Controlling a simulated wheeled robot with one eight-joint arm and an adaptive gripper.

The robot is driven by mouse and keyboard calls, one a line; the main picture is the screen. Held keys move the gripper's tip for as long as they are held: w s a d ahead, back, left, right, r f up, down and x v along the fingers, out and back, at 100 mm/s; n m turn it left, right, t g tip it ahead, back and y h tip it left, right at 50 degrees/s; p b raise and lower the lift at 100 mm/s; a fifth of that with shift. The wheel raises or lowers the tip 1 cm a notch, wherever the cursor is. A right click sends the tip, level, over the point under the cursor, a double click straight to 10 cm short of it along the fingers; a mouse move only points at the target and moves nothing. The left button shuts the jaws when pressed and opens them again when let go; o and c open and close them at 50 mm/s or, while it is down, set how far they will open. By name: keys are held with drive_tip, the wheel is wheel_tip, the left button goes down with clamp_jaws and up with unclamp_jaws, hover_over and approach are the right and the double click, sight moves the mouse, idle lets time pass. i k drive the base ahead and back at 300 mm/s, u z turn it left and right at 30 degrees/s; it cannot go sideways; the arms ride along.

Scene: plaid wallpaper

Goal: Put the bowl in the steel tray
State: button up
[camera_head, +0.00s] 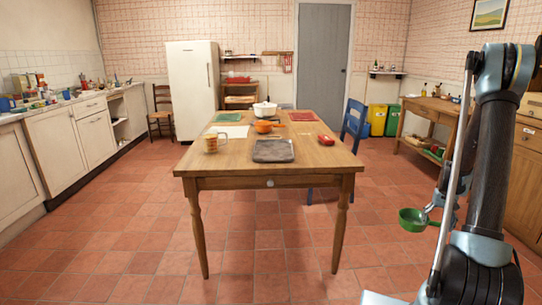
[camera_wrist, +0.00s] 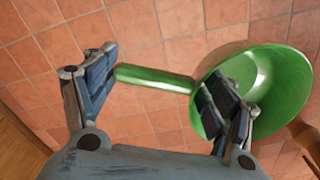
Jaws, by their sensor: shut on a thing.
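A green bowl with a straight handle (camera_wrist: 285,75) fills the right of the wrist view. It also shows low at the right in the head view (camera_head: 410,222), held above the floor, apart from the table. My gripper (camera_wrist: 160,78) is shut on it lengthwise: the left finger is at the handle's end and the right finger is inside the bowl, against its wall. The bowl looks empty and tilted in the wrist view.
The wooden table (camera_head: 230,171) bears a mug (camera_head: 211,143), an orange pan (camera_head: 264,127), a white pot (camera_head: 264,109), a red item (camera_head: 326,139) and mats. A blue chair (camera_head: 354,122) stands at its right. Open tiled floor lies between the table and my arm.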

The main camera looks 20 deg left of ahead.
sight(273, 154)
drive_tip(key=u, duration=1.5)
